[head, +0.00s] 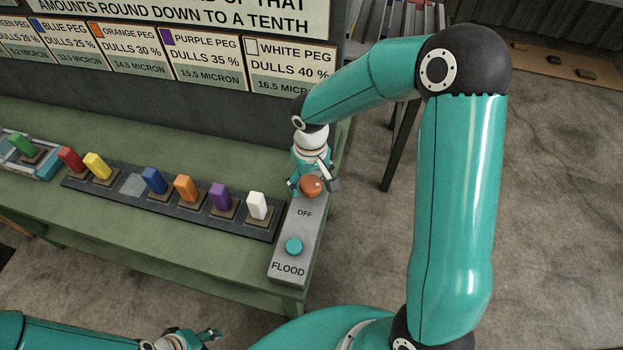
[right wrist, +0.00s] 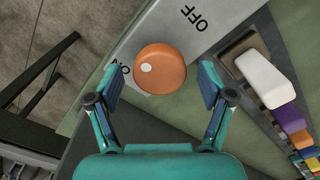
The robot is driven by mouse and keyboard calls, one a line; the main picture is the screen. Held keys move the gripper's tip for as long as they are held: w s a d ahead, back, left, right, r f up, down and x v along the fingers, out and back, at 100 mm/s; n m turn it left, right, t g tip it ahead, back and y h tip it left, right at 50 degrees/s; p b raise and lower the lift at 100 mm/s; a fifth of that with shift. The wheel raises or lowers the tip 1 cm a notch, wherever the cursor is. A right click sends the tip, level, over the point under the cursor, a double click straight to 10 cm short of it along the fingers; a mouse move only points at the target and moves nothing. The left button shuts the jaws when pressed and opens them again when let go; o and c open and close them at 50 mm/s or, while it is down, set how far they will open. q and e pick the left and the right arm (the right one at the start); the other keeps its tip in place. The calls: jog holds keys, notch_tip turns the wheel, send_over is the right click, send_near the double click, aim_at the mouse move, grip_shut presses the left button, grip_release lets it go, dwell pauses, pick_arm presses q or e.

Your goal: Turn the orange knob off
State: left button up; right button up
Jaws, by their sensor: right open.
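The orange knob (head: 311,186) sits on the far end of a grey panel (head: 291,256) lettered OFF and FLOOD. In the right wrist view the knob (right wrist: 160,69) is round, with a white dot on its left side toward the ON lettering; OFF lies at the upper right. My right gripper (head: 315,184) is over the knob. In its wrist view the right gripper (right wrist: 157,85) is open, with a finger on each side of the knob and gaps between. My left gripper (head: 207,338) is at the bottom edge, far from the knob, its fingers apart.
A teal button (head: 293,247) is on the panel's near end. Left of the panel, a dark rack (head: 128,184) holds several coloured pegs, the white peg (head: 257,205) closest. A sign board (head: 190,50) stands behind the green bench (head: 230,262). Floor right of the bench is mostly clear.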

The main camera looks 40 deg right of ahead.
jog(key=shift+f, duration=0.25)
